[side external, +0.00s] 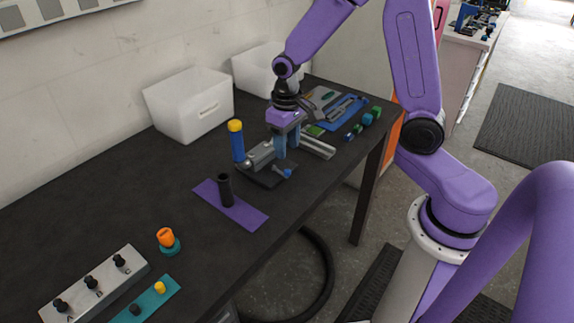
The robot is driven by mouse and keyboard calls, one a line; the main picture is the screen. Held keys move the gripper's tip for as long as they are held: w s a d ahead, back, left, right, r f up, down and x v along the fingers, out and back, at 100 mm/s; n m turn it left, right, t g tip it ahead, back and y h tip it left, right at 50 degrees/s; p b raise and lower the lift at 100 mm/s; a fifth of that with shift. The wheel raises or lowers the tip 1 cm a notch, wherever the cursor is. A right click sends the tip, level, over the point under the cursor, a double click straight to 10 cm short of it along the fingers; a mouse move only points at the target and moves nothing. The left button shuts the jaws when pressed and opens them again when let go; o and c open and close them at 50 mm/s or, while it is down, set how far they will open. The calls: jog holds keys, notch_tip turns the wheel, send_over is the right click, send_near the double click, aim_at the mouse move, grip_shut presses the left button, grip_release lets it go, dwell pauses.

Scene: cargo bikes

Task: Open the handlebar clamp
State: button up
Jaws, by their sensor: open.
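The handlebar clamp appears to be the grey metal block (261,154) on a dark base plate (258,177) near the middle of the table. A small blue-tipped part (287,173) sits at its front right; I cannot tell if it is the clamp's lever. My gripper (286,148) points down right at the clamp's right side, with its blue-grey fingers open. The fingers hide part of the block. I cannot tell whether they touch it. The clamp's exact opening is too small to make out.
A blue cylinder with yellow top (236,141) stands close left of the clamp. A black tube (225,190) stands on a purple mat (247,215) in front. Silver rails (317,146) lie to the right. White bins (188,104) stand along the wall. The left tabletop is mostly clear.

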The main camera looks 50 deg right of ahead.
aim_at(287, 170)
notch_tip(287, 170, down, 7)
jog(key=shift+f, duration=0.15)
dwell(0.4)
grip_shut()
